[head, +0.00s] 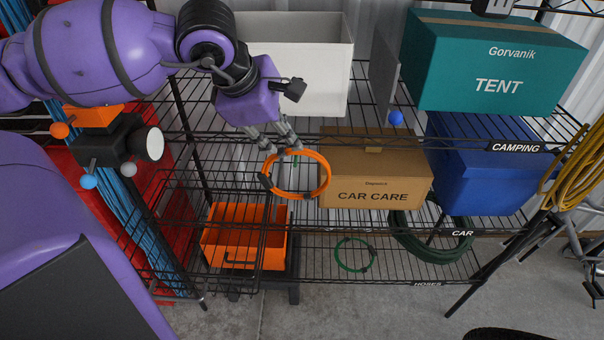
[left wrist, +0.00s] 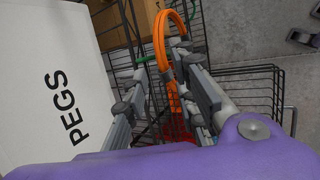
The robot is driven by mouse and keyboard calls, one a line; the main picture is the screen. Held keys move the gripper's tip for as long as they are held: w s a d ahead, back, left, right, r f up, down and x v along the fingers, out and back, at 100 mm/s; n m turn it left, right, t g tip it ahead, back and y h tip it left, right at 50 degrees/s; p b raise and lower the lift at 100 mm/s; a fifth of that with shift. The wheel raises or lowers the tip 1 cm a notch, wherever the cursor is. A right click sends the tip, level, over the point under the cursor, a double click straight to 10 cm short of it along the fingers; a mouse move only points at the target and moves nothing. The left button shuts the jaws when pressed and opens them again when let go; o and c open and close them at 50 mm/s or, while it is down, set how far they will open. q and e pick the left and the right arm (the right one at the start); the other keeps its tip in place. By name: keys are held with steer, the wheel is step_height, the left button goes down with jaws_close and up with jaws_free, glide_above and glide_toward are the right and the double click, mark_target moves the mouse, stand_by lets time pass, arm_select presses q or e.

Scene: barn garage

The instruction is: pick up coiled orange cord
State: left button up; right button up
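The coiled orange cord (head: 328,176) is a ring with a dark band at its left side. In the head view it stands out in front of the wire shelf, left of the CAR CARE box. My left gripper (head: 280,146) reaches down to its top edge with the two fingers apart. In the left wrist view the orange cord (left wrist: 160,38) runs up between and past the fingertips of my left gripper (left wrist: 164,62), closer to the right finger. I cannot tell whether a finger touches it. What holds the ring up is hidden. My right gripper is not in view.
The CAR CARE box (head: 375,170) is just right of the cord. A white bin (head: 325,75) stands above, lettered PEGS in the left wrist view (left wrist: 50,60). An orange crate (head: 222,250) and a green coil (head: 340,262) lie below. A blue CAMPING bin (head: 480,175) is at right.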

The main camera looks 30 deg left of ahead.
mark_target(293, 153)
arm_select(q)
steer(key=x, duration=0.2)
steer(key=b+x, duration=0.2)
steer(key=x, duration=0.1)
steer(key=shift+w+d+f, duration=0.15)
steer(key=shift+d+f, duration=0.15)
steer(key=shift+d, duration=0.05)
steer(key=shift+w, duration=0.1)
steer(key=shift+c, duration=0.4)
steer(key=c, duration=0.5)
jaws_close()
